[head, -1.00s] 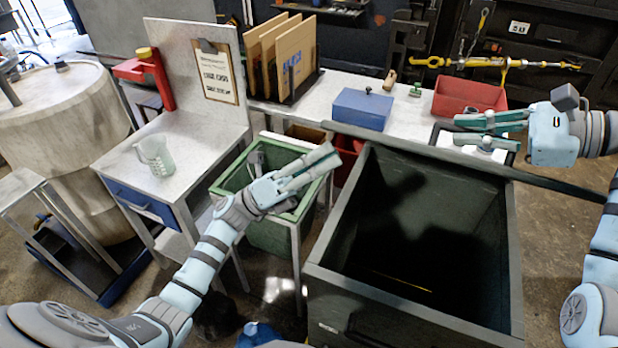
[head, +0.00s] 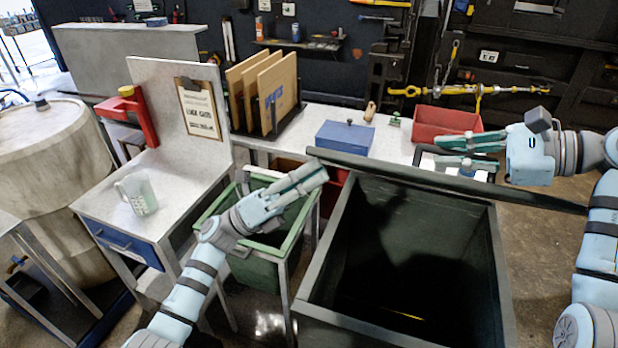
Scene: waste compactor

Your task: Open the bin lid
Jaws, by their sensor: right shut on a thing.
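The large dark green bin (head: 322,262) stands at the lower centre right of the head view, its top uncovered and its dark inside showing. The bin lid (head: 385,168) shows nearly edge-on as a long dark bar behind the bin's back rim. A dark handle loop (head: 417,150) stands just beyond the bar. My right gripper (head: 453,152) is at this handle and shut on it; the exact contact is hard to see. My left gripper (head: 319,173) hangs over the smaller green bin, left of the large bin and apart from the lid. Its finger gap is unclear.
The smaller green bin (head: 290,245) stands between the large bin and a table with a measuring jug (head: 136,195). Behind the lid, a bench holds a blue box (head: 344,138) and a red tray (head: 445,122). Open floor lies to the right.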

